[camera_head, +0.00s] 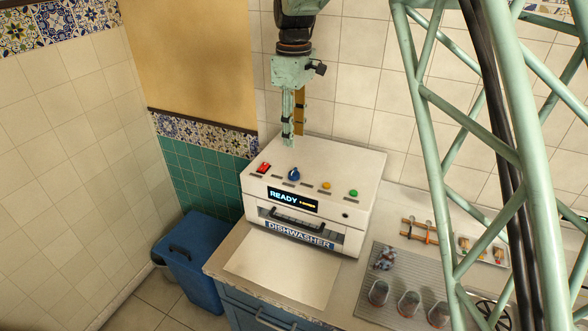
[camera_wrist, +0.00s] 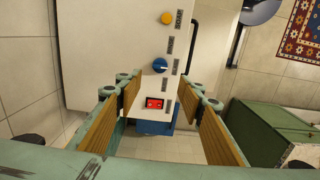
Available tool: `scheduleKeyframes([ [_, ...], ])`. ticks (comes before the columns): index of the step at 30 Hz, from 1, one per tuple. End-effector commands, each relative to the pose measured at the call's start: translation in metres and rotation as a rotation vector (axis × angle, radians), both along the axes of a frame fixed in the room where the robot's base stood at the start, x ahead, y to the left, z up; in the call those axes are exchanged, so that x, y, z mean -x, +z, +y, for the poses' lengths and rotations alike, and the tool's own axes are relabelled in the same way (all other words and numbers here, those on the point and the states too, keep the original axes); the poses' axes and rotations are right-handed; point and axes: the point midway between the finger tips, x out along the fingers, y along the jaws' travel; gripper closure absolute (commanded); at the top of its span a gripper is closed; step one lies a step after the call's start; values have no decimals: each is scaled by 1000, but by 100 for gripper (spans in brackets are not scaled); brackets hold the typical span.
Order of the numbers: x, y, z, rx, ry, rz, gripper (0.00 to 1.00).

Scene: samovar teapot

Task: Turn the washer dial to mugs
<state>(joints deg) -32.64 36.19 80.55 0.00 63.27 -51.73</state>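The washer is a white countertop dishwasher (camera_head: 320,157) with a sloped top panel and a front label reading DISHWASHER. Its blue dial (camera_head: 293,174) sits on that panel, between a red switch (camera_head: 263,168) and a yellow button (camera_head: 326,185). The display (camera_head: 293,200) reads READY, with smaller orange text I cannot read. My gripper (camera_head: 290,140) points down over the left rear of the washer. In the wrist view, my gripper (camera_wrist: 164,97) is open and empty, its wooden-padded fingers wide apart. The red switch (camera_wrist: 155,103) shows between them; the dial (camera_wrist: 160,64) lies beyond, untouched.
A green button (camera_head: 353,193) is at the panel's right end. A grey ribbed mat (camera_head: 375,309) with several glasses and a small rack (camera_head: 419,231) lie to the right. A blue bin (camera_head: 189,260) stands at left. The tiled wall (camera_head: 360,98) is close behind the washer.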

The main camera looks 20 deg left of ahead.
Motion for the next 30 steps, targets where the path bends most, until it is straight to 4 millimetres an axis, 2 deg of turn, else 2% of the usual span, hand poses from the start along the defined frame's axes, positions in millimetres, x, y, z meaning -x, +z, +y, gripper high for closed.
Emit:
scheduleKeyframes([
  [11,0,-13,0,0,0,1,65],
  [30,1,-93,-1,2,0,2,65],
])
